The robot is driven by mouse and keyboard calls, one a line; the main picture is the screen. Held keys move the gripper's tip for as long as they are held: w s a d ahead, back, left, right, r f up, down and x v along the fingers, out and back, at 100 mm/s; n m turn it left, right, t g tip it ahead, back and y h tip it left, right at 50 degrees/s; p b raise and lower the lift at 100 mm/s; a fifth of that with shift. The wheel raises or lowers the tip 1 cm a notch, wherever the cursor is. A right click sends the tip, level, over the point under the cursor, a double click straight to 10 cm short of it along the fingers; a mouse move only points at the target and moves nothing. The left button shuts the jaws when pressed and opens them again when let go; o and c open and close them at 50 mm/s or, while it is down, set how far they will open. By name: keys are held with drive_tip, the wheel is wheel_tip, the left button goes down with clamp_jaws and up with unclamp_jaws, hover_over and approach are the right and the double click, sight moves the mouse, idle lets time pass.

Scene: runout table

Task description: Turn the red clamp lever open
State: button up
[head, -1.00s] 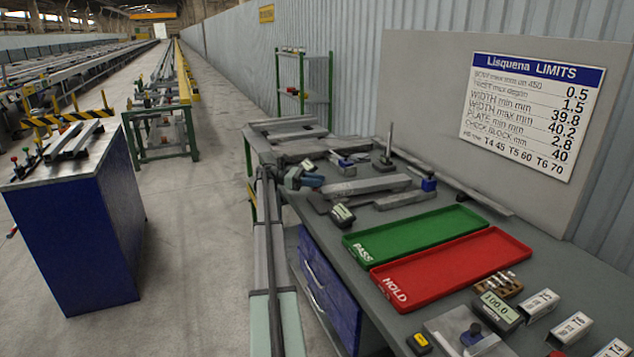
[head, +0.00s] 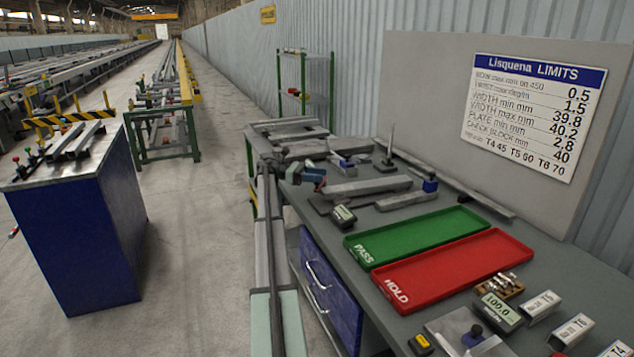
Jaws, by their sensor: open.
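My gripper is not in view. I cannot pick out a red clamp lever with certainty. Small red and green knobs (head: 17,158) show at the left of the blue cabinet's top (head: 95,152), beside some grey bars (head: 76,142), but they are too small to tell what they belong to. Another small reddish end (head: 13,232) sticks out at the cabinet's left side. A dark and blue device (head: 312,176) sits at the far left edge of the grey bench; its details are too small to read.
A green PASS tray (head: 415,237) and a red HOLD tray (head: 455,268) lie on the grey bench (head: 545,250). Long grey bars (head: 268,240) run along its left edge. A gauge reading 100.0 (head: 499,309) stands at front right. Clear floor (head: 205,230) lies between cabinet and bench.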

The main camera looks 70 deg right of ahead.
wheel_tip(320, 180, up, 8)
drive_tip(key=shift+f, duration=0.25)
drive_tip(key=shift+c, duration=0.4)
